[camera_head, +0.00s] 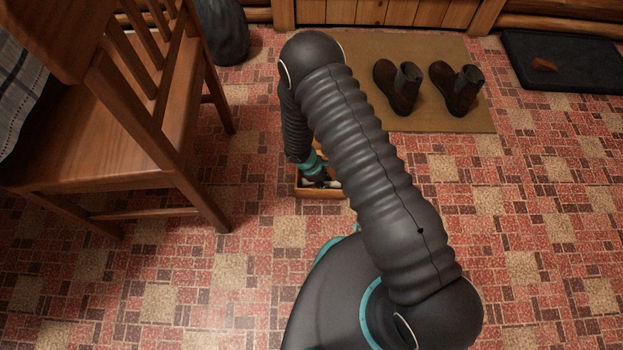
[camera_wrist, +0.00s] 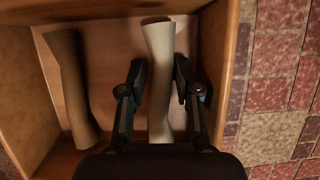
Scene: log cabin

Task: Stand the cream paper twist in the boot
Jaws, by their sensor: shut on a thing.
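The cream paper twist (camera_wrist: 158,40) lies lengthwise in a wooden box (camera_wrist: 222,75) in the wrist view. My gripper (camera_wrist: 159,72) is shut on it, one finger on each side. Two dark brown boots, a left one (camera_head: 393,92) and a right one (camera_head: 455,92), stand upright on a tan mat (camera_head: 440,122) beyond the box, to the right.
A brown paper twist (camera_wrist: 70,90) lies in the box, left of the cream one. A wooden chair (camera_head: 150,130) stands left of the box. A black tray (camera_head: 590,70) holds a small brown thing (camera_head: 544,65) at the far right. The tiled floor at right is clear.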

